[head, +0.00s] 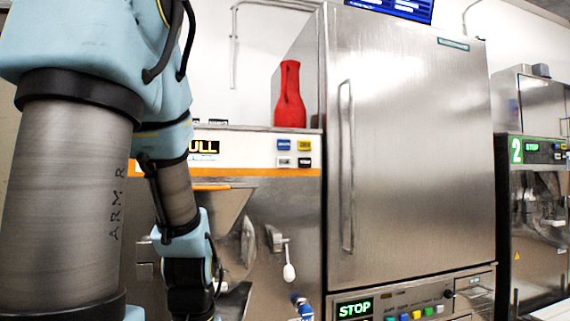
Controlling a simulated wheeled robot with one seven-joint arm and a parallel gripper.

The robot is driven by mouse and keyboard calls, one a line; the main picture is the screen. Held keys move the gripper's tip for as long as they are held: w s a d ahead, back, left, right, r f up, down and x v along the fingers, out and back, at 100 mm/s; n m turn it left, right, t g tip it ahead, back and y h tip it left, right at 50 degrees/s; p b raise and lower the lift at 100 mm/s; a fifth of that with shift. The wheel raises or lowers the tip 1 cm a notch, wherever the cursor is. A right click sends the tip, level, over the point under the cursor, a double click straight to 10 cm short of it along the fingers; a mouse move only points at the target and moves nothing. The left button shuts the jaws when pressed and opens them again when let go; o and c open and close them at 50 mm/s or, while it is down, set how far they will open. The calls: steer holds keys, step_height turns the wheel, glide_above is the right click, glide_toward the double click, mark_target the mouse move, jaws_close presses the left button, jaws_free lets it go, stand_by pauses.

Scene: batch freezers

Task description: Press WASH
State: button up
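No button label can be read as WASH at this size. The left machine's white panel has a blue button (284,145), a yellow button (304,145), a white button (284,161) and a black button (304,162). A display (205,147) on it shows "ULL", its start hidden by my arm.
A red vase-like object (289,95) stands on top of the left machine. A white-tipped lever (289,271) sticks out of its front. The tall steel cabinet (415,150) has a long vertical handle (346,165).

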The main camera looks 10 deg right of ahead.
jaws_close()
stand_by(0.3)
stand_by(1.1)
